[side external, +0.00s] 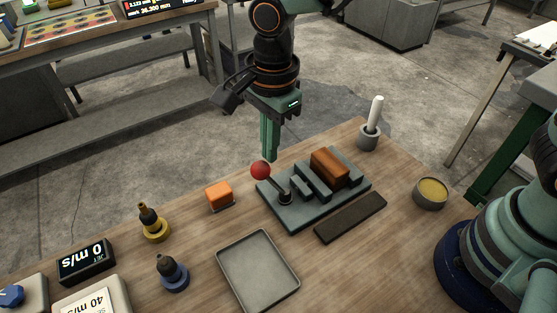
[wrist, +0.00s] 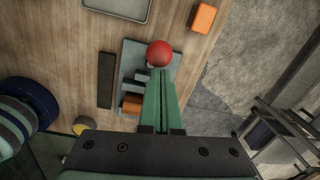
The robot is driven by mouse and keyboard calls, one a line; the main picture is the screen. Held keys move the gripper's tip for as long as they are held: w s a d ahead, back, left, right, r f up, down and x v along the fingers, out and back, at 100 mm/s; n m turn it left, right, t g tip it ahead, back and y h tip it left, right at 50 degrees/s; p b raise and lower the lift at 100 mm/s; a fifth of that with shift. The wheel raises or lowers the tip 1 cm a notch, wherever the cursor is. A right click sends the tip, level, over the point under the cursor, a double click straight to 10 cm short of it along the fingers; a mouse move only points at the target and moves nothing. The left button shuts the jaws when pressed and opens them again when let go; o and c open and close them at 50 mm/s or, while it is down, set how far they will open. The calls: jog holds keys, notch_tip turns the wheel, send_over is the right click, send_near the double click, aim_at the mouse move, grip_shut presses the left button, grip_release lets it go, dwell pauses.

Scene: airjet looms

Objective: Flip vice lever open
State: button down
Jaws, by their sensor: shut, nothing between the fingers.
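The vice (side external: 301,211) is a grey-green plate with raised jaw blocks and a brown block (side external: 329,167) set between them. Its lever (side external: 274,183) ends in a red ball knob (side external: 260,170) and tilts up to the left, out past the plate's corner. My gripper (side external: 269,158) is shut and empty, pointing down just behind and above the red knob. In the wrist view the green fingers (wrist: 160,74) are together, their tips by the red knob (wrist: 159,53); I cannot tell whether they touch it. The fingers hide part of the vice plate (wrist: 130,52).
An orange block (side external: 219,197) lies left of the vice. A grey tray (side external: 258,270) and a dark strip (side external: 350,217) lie in front. A yellow-filled bowl (side external: 431,192) and a grey cup with a white stick (side external: 370,132) stand to the right. Two nozzle-like parts (side external: 151,222) stand at left.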

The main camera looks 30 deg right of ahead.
aim_at(252, 169)
jog(key=a, duration=0.2)
jog(key=shift+a+f, duration=0.35)
jog(key=shift+f, duration=0.05)
jog(key=shift+a+f, duration=0.25)
jog(key=shift+a, duration=0.25)
jog(key=shift+s+a+f, duration=0.1)
jog(key=w+d+r, duration=0.1)
jog(key=d+r, duration=0.3)
jog(key=d, duration=0.1)
jog(key=a+r, duration=0.4)
jog(key=a, duration=0.4)
jog(key=shift+s+a+r+m, duration=0.2)
jog(key=shift+s+a+m, duration=0.1)
jog(key=shift+a, duration=0.05)
jog(key=shift+d, duration=0.1)
